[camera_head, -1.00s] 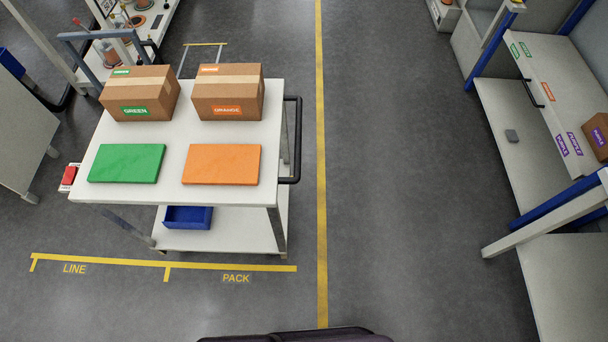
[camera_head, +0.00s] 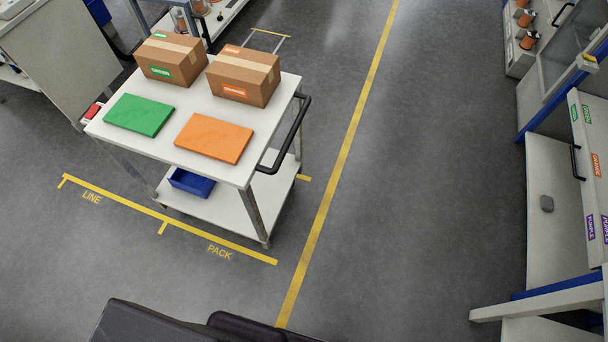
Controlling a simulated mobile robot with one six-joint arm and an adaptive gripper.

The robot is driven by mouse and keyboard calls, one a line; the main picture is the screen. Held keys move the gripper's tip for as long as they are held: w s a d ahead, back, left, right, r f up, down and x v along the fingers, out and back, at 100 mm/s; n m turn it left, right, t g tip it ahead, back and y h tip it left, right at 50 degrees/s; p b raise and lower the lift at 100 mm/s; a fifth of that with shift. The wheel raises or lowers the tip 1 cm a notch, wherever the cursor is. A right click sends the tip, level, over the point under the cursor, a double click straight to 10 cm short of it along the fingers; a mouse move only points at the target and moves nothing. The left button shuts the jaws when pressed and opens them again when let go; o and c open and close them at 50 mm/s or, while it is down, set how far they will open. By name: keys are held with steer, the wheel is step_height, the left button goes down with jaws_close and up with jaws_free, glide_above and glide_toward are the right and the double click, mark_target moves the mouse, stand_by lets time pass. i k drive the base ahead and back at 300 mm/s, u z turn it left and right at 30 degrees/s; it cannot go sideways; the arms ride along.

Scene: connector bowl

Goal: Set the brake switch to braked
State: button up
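A white two-level cart (camera_head: 142,156) stands on the grey floor in the upper left of the head view. A small red part on a white mount (camera_head: 93,111), perhaps the brake switch, sits at the cart's left edge. It is small and partly hidden by the tabletop, so its setting cannot be read. My gripper is not in view. Dark parts of my own body show along the bottom edge, well apart from the cart.
On the cart lie a green panel (camera_head: 139,115), an orange panel (camera_head: 214,137) and two cardboard boxes (camera_head: 172,60) (camera_head: 243,76). A blue bin (camera_head: 192,182) is on its lower shelf. A black handle (camera_head: 290,138) juts right. A white shelving bench (camera_head: 552,240) stands right. Open floor lies between.

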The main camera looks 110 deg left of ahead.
mark_target(94, 108)
steer(key=i, duration=0.3)
steer(key=u, duration=5.8)
steer(key=i, duration=0.2)
steer(key=z, duration=2.05)
